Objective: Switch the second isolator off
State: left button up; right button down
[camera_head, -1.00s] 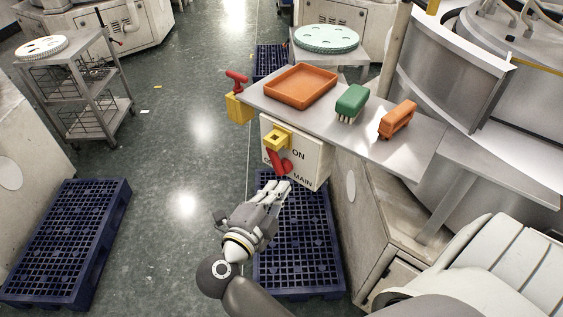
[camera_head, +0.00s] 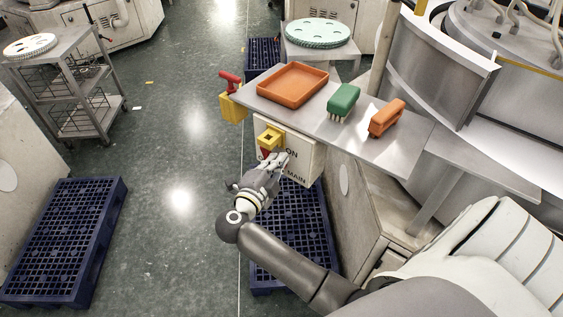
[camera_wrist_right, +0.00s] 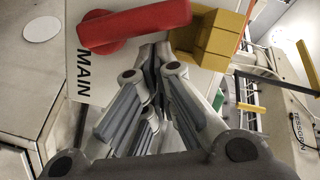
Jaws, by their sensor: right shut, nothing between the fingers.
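In the right wrist view the red handle (camera_wrist_right: 140,24) lies across the panel beside the yellow block (camera_wrist_right: 212,38). My right gripper (camera_head: 282,160) is shut and empty, its fingertips (camera_wrist_right: 153,52) close to the handle; I cannot tell if they touch. Another red handle (camera_head: 229,78) sits on a yellow box (camera_head: 232,106) further back.
The steel table (camera_head: 385,143) holds an orange tray (camera_head: 292,86), a green brush (camera_head: 344,101) and an orange brush (camera_head: 386,118). A blue pallet (camera_head: 290,235) lies below the panel, another (camera_head: 65,240) at left. The floor between is clear.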

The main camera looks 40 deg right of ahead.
jog(key=shift+w+f, duration=0.1)
jog(key=shift+w, duration=0.05)
jog(key=p, duration=0.1)
jog(key=w+n+p, duration=0.1)
jog(key=p, duration=0.1)
jog(key=shift+a+r, duration=0.2)
jog(key=shift+r, duration=0.15)
jog(key=shift+w+a+f, duration=0.15)
jog(key=shift+w, duration=0.2)
